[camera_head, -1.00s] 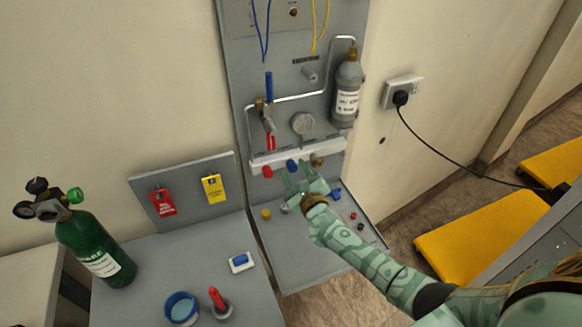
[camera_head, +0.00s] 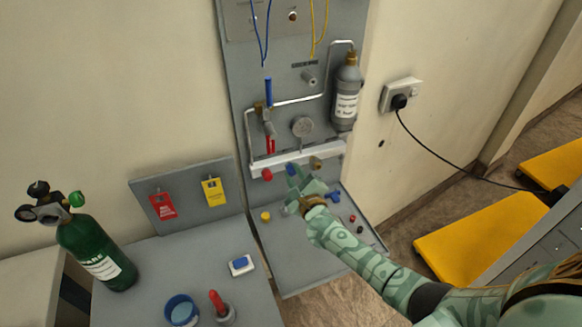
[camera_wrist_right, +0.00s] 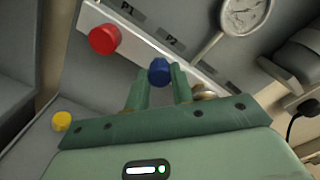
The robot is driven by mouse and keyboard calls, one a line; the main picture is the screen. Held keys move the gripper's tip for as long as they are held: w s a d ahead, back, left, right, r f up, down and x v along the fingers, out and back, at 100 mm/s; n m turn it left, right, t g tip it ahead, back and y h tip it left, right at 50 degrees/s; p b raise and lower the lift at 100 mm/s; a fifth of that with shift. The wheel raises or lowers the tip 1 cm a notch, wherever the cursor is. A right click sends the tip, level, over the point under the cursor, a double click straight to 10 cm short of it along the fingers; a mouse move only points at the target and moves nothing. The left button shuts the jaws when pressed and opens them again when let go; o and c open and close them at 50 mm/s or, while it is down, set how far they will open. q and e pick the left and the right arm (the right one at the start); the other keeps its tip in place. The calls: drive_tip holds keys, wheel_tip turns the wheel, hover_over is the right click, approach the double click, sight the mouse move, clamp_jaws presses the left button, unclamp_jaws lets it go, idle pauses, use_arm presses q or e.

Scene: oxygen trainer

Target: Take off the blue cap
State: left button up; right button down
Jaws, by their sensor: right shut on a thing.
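The blue cap (camera_wrist_right: 160,72) sits on the white manifold bar (camera_wrist_right: 150,45), under the P2 label in the right wrist view. In the head view the blue cap (camera_head: 291,169) shows just beyond my fingers. My right gripper (camera_head: 296,180) is at the bar, its two green fingers on either side of the blue cap. In the right wrist view my right gripper (camera_wrist_right: 160,82) is shut on the cap. The red cap (camera_head: 267,174) sits left of it on the bar, and a brass fitting (camera_head: 316,163) sits to the right. My left gripper is not in view.
A gauge (camera_head: 302,126) and a grey bottle (camera_head: 347,95) are above the bar. The panel's shelf (camera_head: 300,255) below holds a yellow cap (camera_head: 265,216) and small loose parts. A green cylinder (camera_head: 95,250) stands on the left table.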

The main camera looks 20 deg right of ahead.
sight(293, 173)
drive_tip(key=shift+n, duration=0.3)
drive_tip(key=shift+s, duration=0.1)
drive_tip(key=shift+s+a+p, duration=0.15)
drive_tip(key=shift+s+p, duration=0.75)
drive_tip(key=shift+s, duration=1.15)
